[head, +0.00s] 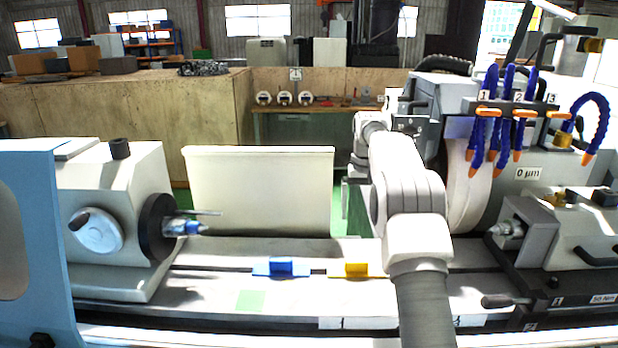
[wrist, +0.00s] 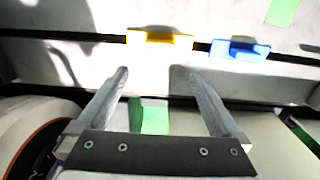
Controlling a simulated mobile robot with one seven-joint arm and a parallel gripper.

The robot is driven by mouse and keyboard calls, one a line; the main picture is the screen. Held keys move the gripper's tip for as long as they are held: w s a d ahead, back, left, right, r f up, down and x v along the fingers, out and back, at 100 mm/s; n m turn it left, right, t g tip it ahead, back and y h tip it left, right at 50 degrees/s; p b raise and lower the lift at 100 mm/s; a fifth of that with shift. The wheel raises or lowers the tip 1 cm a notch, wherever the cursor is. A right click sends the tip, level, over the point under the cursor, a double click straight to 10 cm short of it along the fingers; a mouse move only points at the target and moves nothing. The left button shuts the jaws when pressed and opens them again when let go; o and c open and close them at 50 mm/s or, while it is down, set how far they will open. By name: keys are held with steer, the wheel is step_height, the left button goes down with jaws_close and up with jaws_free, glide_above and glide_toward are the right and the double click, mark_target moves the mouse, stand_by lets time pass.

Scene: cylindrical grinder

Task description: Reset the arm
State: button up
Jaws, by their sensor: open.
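My arm (head: 412,200) rises from the bottom of the head view and reaches over the grinder bed, bent at its joints. My gripper (wrist: 158,72) shows in the wrist view with its two fingers wide apart and nothing between them. In the head view the blue block (head: 281,267) is left of the yellow block (head: 354,270), which my arm partly borders.
The left headstock (head: 120,215) and the right tailstock (head: 550,235) flank the bed (head: 210,275). The grinding wheel (head: 468,190) and blue coolant hoses (head: 490,115) are close to the right of my arm. A cream panel (head: 260,190) stands behind the bed.

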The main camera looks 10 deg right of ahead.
steer(key=s+a+r+n+t, duration=0.1)
steer(key=s+a+r, duration=0.3)
steer(key=s+r, duration=0.4)
steer(key=s+a+r+t, duration=0.2)
steer(key=s+a+r, duration=0.2)
steer(key=s+r, duration=0.4)
steer(key=s+a+f+t, duration=0.1)
steer(key=s+a+f, duration=0.1)
steer(key=s, duration=1)
steer(key=s+a+f+n+t, duration=0.1)
steer(key=s+a+f, duration=0.2)
steer(key=s, duration=1)
step_height(320, 180, down, 2)
steer(key=shift+a+f+t, duration=0.1)
steer(key=shift+a+t, duration=0.05)
steer(key=shift+t, duration=0.15)
steer(key=shift+w, duration=0.1)
